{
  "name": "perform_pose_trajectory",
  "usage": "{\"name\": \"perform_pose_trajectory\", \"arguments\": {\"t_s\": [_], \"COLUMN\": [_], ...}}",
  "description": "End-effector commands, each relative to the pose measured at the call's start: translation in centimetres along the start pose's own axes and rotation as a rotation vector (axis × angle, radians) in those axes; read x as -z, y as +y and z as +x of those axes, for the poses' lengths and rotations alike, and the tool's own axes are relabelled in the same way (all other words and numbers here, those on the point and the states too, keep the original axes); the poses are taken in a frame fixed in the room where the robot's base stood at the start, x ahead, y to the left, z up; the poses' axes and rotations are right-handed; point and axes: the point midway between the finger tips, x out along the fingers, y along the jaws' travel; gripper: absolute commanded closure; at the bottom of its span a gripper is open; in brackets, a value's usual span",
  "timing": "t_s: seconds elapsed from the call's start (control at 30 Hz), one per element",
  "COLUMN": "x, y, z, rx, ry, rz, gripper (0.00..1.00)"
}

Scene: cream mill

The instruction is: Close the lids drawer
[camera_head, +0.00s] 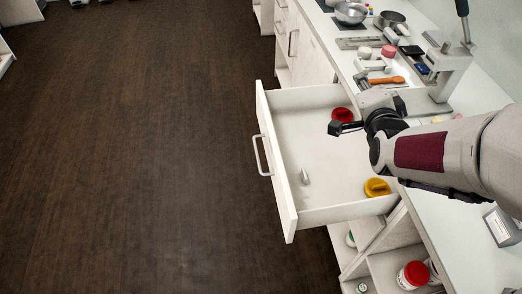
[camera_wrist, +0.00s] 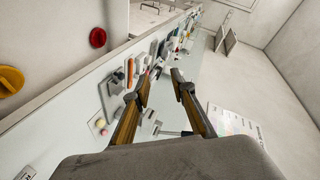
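The lids drawer (camera_head: 318,143) is pulled out from the white counter in the head view. A red lid (camera_head: 342,115), a yellow lid (camera_head: 377,187) and a small whitish piece (camera_head: 305,177) lie inside it. Its front panel (camera_head: 277,165) with a white bar handle (camera_head: 261,155) faces left over the floor. My gripper (camera_head: 338,127) is above the drawer's right part, apart from the handle. In the wrist view, the two fingers of my gripper (camera_wrist: 162,82) are spread with nothing between them. The red lid (camera_wrist: 97,38) and yellow lid (camera_wrist: 10,80) show at left there.
The counter (camera_head: 455,220) carries a lever press (camera_head: 446,65), metal bowls (camera_head: 351,13) and an orange tool (camera_head: 386,80) at the back. Open shelves below hold a red-lidded jar (camera_head: 413,275). The dark floor (camera_head: 130,150) left of the drawer is clear.

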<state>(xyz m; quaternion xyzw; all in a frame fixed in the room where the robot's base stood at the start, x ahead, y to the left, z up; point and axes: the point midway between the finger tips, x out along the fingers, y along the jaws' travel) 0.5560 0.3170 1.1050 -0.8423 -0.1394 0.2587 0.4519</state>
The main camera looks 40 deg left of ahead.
Motion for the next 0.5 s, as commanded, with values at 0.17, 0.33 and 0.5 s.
{"name": "perform_pose_trajectory", "arguments": {"t_s": [0.17, 0.33, 0.5], "x": [-4.8, -9.6, -14.7], "y": [-0.5, -0.9, -1.1], "z": [2.7, 4.6, 6.0], "rx": [0.062, 0.126, 0.193], "ry": [-0.055, -0.107, -0.165], "rz": [-0.035, -0.063, -0.084], "gripper": [0.75, 0.75, 0.75]}}
